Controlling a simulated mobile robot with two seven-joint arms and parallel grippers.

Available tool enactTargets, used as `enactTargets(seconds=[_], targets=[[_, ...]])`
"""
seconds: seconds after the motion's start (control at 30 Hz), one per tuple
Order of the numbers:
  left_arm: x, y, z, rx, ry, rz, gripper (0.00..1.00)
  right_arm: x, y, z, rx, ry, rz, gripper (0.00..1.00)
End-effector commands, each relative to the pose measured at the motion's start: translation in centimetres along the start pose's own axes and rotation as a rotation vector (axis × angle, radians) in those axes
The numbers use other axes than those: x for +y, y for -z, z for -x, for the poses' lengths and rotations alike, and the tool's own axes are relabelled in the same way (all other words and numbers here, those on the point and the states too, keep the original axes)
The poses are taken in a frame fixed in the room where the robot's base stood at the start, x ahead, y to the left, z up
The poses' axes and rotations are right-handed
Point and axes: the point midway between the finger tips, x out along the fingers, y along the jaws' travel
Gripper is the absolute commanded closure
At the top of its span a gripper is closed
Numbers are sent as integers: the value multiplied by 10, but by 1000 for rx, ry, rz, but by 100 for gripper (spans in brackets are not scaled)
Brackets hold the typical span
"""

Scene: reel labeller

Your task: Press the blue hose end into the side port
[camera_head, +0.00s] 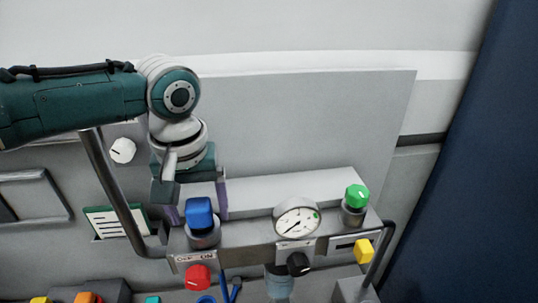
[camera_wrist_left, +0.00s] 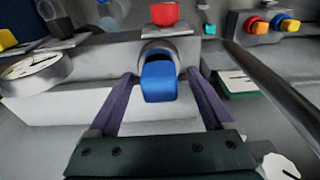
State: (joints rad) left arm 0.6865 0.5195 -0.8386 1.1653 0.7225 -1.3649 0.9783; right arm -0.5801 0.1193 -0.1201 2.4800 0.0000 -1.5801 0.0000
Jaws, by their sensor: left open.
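A thin blue hose (camera_head: 225,289) shows in part at the bottom edge of the head view; its end and where it leads are cut off or unclear. A black round fitting (camera_head: 299,264) sits on the front of the grey unit; I cannot tell if it is the side port. My left gripper (camera_head: 198,205) points down over the unit's left part, its purple fingers apart. A blue block-shaped cap (camera_head: 200,212) on a metal collar stands between or just beyond the fingers, with gaps at both sides. The cap also shows in the left wrist view (camera_wrist_left: 158,80).
The unit carries a dial gauge (camera_head: 297,218), a green knob (camera_head: 356,196), a yellow knob (camera_head: 364,251) and a red knob (camera_head: 197,277). A bent metal rail (camera_head: 116,190) runs close to my left gripper. A flat grey panel (camera_head: 300,120) stands behind.

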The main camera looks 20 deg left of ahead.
Motion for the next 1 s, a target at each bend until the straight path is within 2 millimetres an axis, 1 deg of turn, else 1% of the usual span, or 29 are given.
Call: enactTargets(seconds=[0.17,0.27,0.37,0.6,0.73,0.87,1.0], targets=[[0,0,3,0,-1,0,15,1,0,0,0,-2,3,19],[0,1,11,2,-3,0,15,1,0,-1,-1,-3,3,19],[0,1,26,4,-3,-2,15,1,-1,-2,-1,-3,4,19],[1,1,71,4,-4,-2,15,0,-5,-14,-1,-3,3,19],[1,1,89,3,-3,0,15,0,-6,-18,-1,-2,3,19],[0,0,98,1,-1,-1,15,0,-6,-19,-1,-2,3,19],[0,0,100,0,0,0,15,0,-6,-18,-1,-2,2,19]])
